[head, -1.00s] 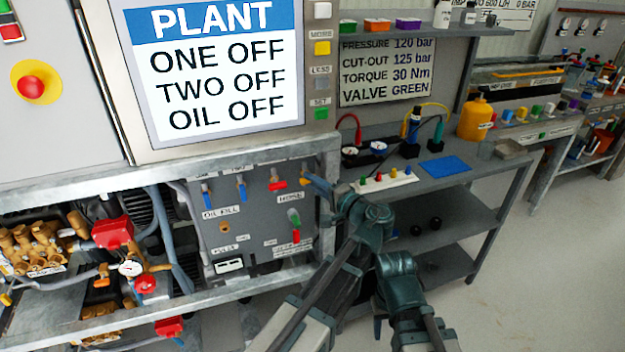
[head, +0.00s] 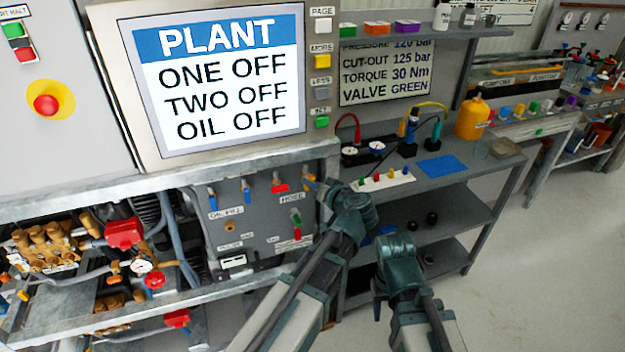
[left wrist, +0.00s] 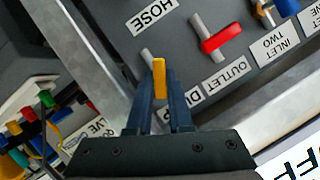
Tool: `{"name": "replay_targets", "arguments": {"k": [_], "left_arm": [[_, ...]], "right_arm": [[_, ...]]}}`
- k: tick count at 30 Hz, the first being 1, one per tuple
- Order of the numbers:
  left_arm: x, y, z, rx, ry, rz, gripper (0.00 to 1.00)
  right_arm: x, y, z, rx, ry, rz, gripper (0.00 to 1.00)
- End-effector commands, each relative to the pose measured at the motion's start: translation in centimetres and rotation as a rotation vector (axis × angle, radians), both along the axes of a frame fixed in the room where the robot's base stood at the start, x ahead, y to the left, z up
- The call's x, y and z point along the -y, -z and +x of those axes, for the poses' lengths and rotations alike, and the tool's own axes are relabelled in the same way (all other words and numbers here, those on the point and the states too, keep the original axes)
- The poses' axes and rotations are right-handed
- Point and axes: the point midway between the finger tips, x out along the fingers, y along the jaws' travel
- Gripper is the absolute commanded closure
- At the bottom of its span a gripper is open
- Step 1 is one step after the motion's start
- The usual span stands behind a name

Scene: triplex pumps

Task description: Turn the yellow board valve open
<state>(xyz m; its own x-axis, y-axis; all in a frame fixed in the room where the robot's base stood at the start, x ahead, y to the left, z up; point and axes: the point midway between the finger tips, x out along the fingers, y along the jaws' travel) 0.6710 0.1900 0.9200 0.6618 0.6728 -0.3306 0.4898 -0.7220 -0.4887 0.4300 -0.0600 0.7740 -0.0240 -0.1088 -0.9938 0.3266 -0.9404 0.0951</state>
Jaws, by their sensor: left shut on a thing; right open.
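The yellow board valve's lever (left wrist: 159,75) shows in the left wrist view, beside a short grey pipe stub on the grey board. My left gripper (left wrist: 160,97) is shut on this lever, with a dark finger on either side of it. In the head view my left gripper (head: 322,187) is at the upper right of the valve board (head: 262,222), where little of the lever can be made out. My right gripper (head: 384,310) is open and empty, low in front of the shelves and apart from the board.
A red-handled valve (left wrist: 222,38) sits close to the yellow one, labelled OUTLET. Blue-handled valves (head: 212,203) and a green-and-red one (head: 296,222) are on the same board. A metal frame edge (head: 250,160) runs above. Shelves (head: 450,215) stand right; open floor lies beyond.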

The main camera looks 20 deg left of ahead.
Motion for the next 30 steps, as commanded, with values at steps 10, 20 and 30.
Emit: {"name": "replay_targets", "arguments": {"k": [10,20,30], "left_arm": [[-0.19,0.04,-0.38,0.161,-0.002,-0.248,1.00],[-0.26,0.05,-0.36,0.258,-0.003,-0.391,1.00],[-0.22,0.03,-0.32,0.289,-0.001,-0.441,1.00]], "right_arm": [[0.00,-0.96,0.00,0.000,0.000,0.000,0.50],[0.00,-1.15,0.00,0.000,0.000,0.000,0.50],[0.00,-1.20,0.00,0.000,0.000,0.000,0.50]]}}
